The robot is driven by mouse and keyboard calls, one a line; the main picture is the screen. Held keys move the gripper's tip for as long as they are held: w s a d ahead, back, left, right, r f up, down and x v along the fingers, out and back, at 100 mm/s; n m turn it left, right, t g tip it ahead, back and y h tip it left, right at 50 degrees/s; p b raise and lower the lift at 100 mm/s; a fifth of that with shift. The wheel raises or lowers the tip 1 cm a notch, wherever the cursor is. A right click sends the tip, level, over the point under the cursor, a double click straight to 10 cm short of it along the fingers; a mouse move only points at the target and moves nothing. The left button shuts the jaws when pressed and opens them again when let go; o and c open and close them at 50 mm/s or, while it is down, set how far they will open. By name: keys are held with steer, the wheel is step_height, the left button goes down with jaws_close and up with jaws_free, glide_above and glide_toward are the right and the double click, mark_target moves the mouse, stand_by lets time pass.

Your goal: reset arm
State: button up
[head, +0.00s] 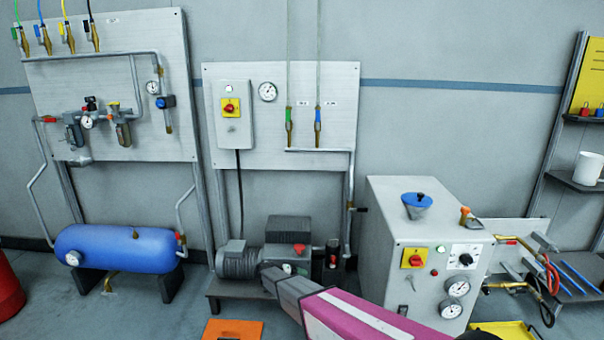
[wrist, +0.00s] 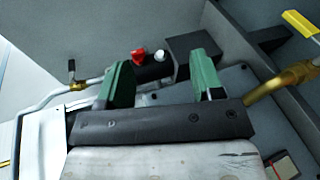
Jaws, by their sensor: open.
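My gripper (wrist: 162,76) shows in the wrist view with its two green fingers wide apart. It is open, and nothing is held between the fingers. Behind the fingers are a dark cylinder with a red knob (wrist: 137,56) and a small white knob (wrist: 158,57); they look apart from the fingers, though the depth is hard to judge. In the head view my magenta and grey arm reaches from the lower right toward the pump (head: 287,258). Its dark end is in front of the pump's lower part; the fingers cannot be made out there.
A grey cabinet (head: 385,240) with gauges and a blue funnel stands right of my arm. A blue tank (head: 118,248) stands at left. Valve panels (head: 335,88) line the wall. An orange plate (head: 233,330) lies at the bottom. Floor between tank and pump looks clear.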

steer(key=s+d+r+m+g+y, duration=0.1)
steer(key=s+d+r+y, duration=0.6)
steer(key=s, duration=0.6)
steer(key=s+d+r+m+g+y, duration=0.1)
steer(key=s+d+r+y, duration=0.5)
steer(key=s+d+r, duration=0.6)
steer(key=shift+s+d+m+y, duration=0.45)
steer(key=shift+d+m, duration=0.25)
steer(key=shift+d, duration=0.2)
